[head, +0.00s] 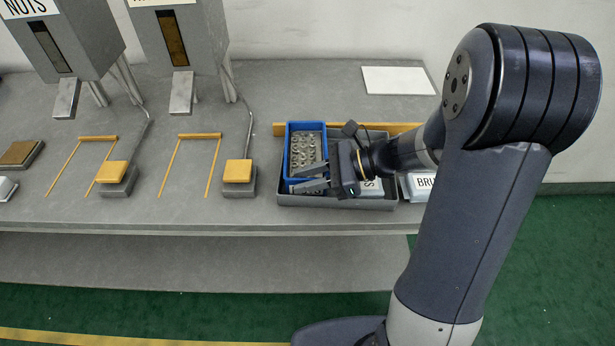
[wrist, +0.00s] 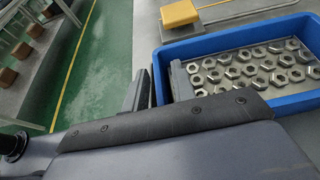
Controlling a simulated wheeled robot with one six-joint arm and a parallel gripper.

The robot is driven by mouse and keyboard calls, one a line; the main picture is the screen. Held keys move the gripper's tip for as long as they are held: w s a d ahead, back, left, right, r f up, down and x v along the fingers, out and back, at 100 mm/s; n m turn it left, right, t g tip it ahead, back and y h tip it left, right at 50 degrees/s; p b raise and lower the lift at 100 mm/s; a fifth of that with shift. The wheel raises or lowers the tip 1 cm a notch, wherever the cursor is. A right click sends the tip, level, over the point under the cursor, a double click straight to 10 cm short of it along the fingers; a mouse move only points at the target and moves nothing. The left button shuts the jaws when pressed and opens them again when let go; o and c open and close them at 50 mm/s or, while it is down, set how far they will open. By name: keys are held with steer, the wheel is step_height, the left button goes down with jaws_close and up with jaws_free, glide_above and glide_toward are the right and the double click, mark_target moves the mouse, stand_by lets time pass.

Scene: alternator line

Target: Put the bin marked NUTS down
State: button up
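The blue bin (head: 289,158) holds metal nuts and sits in the left part of a grey tray (head: 335,203) on the bench. It fills the right of the wrist view (wrist: 210,42); no NUTS marking shows on its visible faces. My gripper (head: 292,179) is at the bin's front wall, with its fingers apart. In the wrist view (wrist: 158,68) one finger is outside the wall and the other inside, over the nuts. Gaps show between the fingers and the wall. My gripper's body hides part of the tray and most of a label ending in S.
A white label starting BRU (head: 420,185) is right of the tray. A yellow-topped block (head: 238,171) and a yellow frame (head: 198,136) lie left. Two grey dispensers (head: 68,38) stand behind, one marked NUTS. A white sheet (head: 398,80) lies at the back; bench around it is clear.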

steer(key=shift+d+r, duration=0.1)
steer(key=shift+r, duration=0.1)
steer(key=v, duration=1.1)
steer(key=shift+d+r, duration=0.1)
steer(key=shift+d, duration=0.3)
steer(key=shift+a, duration=0.15)
stand_by(0.6)
steer(key=x, duration=1.2)
steer(key=shift+r, duration=0.9)
steer(key=shift+f, duration=0.1)
